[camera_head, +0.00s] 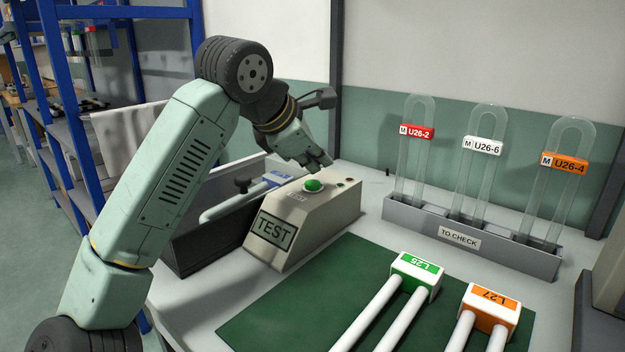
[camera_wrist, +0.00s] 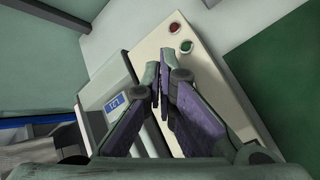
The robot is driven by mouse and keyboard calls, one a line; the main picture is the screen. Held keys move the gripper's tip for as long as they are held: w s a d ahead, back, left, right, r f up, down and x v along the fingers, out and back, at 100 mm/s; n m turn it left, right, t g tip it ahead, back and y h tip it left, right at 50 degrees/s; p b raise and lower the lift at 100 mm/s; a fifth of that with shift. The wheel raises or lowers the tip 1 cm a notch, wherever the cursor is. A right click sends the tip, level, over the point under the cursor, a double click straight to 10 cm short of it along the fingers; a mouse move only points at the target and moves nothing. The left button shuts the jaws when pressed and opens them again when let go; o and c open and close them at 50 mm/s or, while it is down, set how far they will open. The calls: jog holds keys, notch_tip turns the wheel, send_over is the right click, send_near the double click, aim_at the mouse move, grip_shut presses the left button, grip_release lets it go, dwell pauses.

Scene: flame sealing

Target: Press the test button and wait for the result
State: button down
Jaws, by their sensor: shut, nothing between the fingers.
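The beige test box (camera_head: 325,215) stands on the table with a dark TEST label on its front. A large green button (camera_head: 314,185) sits on its sloped top. Two small lamps are beside it: a red lamp (camera_wrist: 174,28) and a green lamp (camera_wrist: 186,46). I cannot tell whether either is lit. My gripper (camera_head: 320,165) is shut and empty, its fingertips just above and behind the button in the head view. I cannot tell whether they touch the box. In the wrist view the shut fingers (camera_wrist: 157,82) cover the box top, and the large button is hidden.
A dark open bin (camera_head: 205,245) holding a tube stands left of the box. A green mat (camera_head: 300,300) with capped white tubes, L25 (camera_head: 416,270) and L27 (camera_head: 490,305), lies in front. A grey TO CHECK rack (camera_head: 400,213) holds labelled clear U-tubes at the right.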

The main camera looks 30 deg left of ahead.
aim_at(315, 184)
jog(key=shift+r, duration=0.1)
notch_tip(315, 184, up, 6)
jog(key=p, duration=0.4)
dwell(0.9)
